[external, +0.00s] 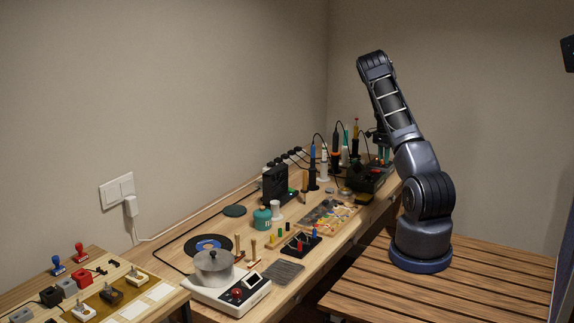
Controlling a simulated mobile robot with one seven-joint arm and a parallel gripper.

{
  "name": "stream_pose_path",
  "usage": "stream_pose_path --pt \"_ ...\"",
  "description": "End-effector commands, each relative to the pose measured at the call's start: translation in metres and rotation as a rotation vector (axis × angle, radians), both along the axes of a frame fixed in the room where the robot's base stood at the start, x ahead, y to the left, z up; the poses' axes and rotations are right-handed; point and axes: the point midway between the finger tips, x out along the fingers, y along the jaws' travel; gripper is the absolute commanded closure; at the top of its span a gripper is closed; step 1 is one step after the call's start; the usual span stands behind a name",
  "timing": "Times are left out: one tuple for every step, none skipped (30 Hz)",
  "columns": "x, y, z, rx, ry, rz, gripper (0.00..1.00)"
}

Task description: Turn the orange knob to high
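I cannot make out a clearly orange knob. A white hot plate (207,296) stands at the near end of the workbench with a grey lidded pot (214,268) on it. Its front panel carries a small round red knob (237,294) and a dark display; the knob's setting is too small to read. My arm rises from its base at the right and bends at the top. A small dark part beside my arm, over the far end of the bench, may be my gripper (377,137); its fingers are not distinguishable and it is far from the hot plate.
The workbench (180,262) runs along the wall, crowded with several small tools, a parts tray (327,214), a black boxy device (275,184) and upright soldering tools (335,150). A dark station (370,178) stands at the far end.

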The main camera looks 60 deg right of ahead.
Motion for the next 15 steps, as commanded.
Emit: stream_pose_path --pt "0.0005 0.0005 -0.0003 0.001 -0.001 0.001 0.62" --pt "0.0004 0.0004 -0.0002 0.001 -0.001 0.001 0.56" --pt "0.0004 0.0004 -0.0002 0.0 0.0 0.001 0.52" --pt "0.0004 0.0004 -0.0002 0.0 0.0 0.001 0.52" --pt "0.0004 0.0003 -0.0002 0.0 0.0 0.001 0.52" --pt "0.0003 0.0002 -0.0001 0.0 0.0 0.001 0.52" --pt "0.0003 0.0002 -0.0001 0.0 0.0 0.001 0.52" --pt "0.0003 0.0002 -0.0001 0.0 0.0 0.001 0.52" --pt "0.0003 0.0001 -0.0001 0.0 0.0 0.001 0.52" --pt "0.0002 0.0 0.0 0.0 0.0 0.001 0.52" --pt "0.0002 0.0 0.0004 0.0 0.0 0.001 0.52" --pt "0.0003 -0.0001 0.0015 0.0 -0.001 0.001 0.52" --pt "0.0004 -0.0002 0.0029 0.0 -0.001 0.001 0.52" --pt "0.0005 -0.0003 0.0048 0.0 -0.001 0.001 0.52" --pt "0.0008 -0.0004 0.0083 0.0 -0.001 0.001 0.52"
